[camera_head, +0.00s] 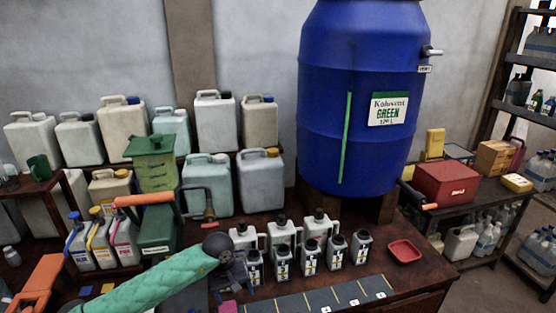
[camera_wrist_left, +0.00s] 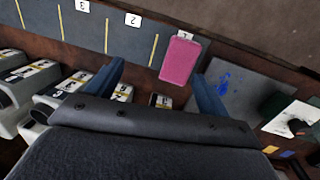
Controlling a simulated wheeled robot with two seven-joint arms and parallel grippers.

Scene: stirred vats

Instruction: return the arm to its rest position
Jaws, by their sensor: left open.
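My left arm, in a green sleeve, reaches in from the lower left of the head view. Its dark gripper (camera_head: 234,287) hangs over the front left of the wooden bench (camera_head: 404,272). In the left wrist view the two fingers of that gripper (camera_wrist_left: 157,72) are spread apart with nothing held between them. A pink block (camera_wrist_left: 180,58) lies beyond the fingertips, by the numbered strip; its edge shows in the head view (camera_head: 228,306). My right gripper is in neither view.
Several small white-and-black bottles (camera_head: 310,256) stand right of the gripper. A grey numbered strip (camera_head: 318,301) lies along the front edge. A red tray (camera_head: 404,251) sits at the right. A big blue vat (camera_head: 330,120) stands behind. Jugs (camera_head: 208,178) crowd the back left.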

